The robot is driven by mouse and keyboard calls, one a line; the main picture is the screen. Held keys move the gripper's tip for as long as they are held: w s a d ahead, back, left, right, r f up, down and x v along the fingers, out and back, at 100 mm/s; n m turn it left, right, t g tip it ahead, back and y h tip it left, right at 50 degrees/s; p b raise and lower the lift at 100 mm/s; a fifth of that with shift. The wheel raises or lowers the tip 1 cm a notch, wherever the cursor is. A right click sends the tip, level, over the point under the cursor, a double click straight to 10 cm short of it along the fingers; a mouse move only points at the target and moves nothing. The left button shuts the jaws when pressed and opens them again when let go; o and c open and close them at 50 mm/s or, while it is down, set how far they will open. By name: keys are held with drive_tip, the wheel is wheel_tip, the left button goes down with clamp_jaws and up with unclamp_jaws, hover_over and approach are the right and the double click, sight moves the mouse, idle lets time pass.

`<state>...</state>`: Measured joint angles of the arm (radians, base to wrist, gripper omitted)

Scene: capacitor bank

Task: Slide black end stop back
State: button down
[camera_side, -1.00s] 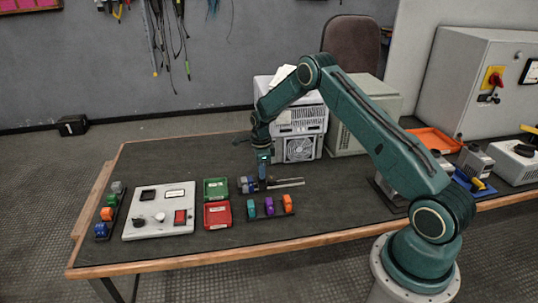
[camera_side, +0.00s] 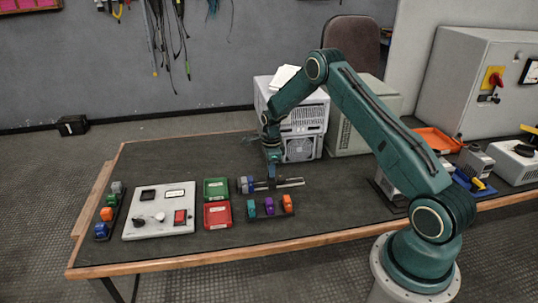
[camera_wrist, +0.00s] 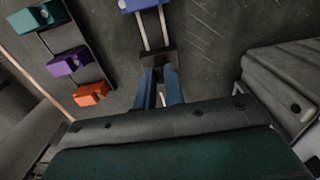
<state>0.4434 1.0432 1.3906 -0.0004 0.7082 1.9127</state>
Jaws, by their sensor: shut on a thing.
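The black end stop (camera_wrist: 158,57) sits across the two bars of a rail (camera_wrist: 152,27), between my fingertips in the wrist view. My gripper (camera_wrist: 160,75) is shut on it with its blue fingers. In the side view my gripper (camera_side: 271,186) points down over the middle of the rail (camera_side: 292,182), and the end stop is too small and dark there to make out clearly. Blue and grey blocks (camera_side: 246,185) sit at the rail's left end, apart from the end stop. One blue block (camera_wrist: 140,4) shows at the wrist view's top edge.
A rack with teal, purple and orange blocks (camera_side: 269,206) stands in front of the rail. Green (camera_side: 216,181) and red (camera_side: 217,224) bins and a control panel (camera_side: 160,232) lie to the left. A computer case (camera_side: 299,148) stands behind. The rail's right end is clear.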

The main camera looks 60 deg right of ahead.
drive_tip(key=shift+s+d, duration=0.6)
drive_tip(key=shift+d, duration=0.05)
drive_tip(key=c, duration=1.7)
unclamp_jaws()
drive_tip(key=shift+r, duration=0.1)
drive_tip(key=shift+r, duration=3.45)
